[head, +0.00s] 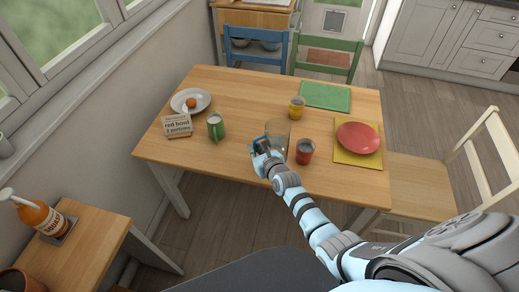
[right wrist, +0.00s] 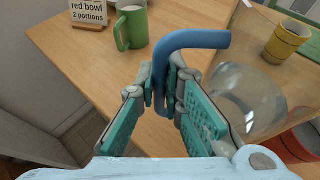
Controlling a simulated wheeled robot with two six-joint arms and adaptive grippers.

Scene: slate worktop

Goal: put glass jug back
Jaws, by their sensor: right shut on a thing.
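The clear glass jug (head: 281,128) with a blue handle is at the front middle of the wooden dining table. My right gripper (head: 262,147) is shut on its handle, at the left side of the jug. In the right wrist view the blue handle (right wrist: 193,40) runs between the two teal finger pads, and the see-through body of the jug (right wrist: 252,103) is to the right. The jug looks upright and empty. I cannot tell whether its base touches the table. My left gripper is not in view.
A red cup (head: 305,152) stands close right of the jug, a yellow cup (head: 297,108) behind it. A green mug (head: 216,127), sign (head: 177,126) and white plate (head: 183,106) are left. A red plate (head: 358,137) is right. A squash bottle (head: 39,217) stands on a side table (head: 100,240).

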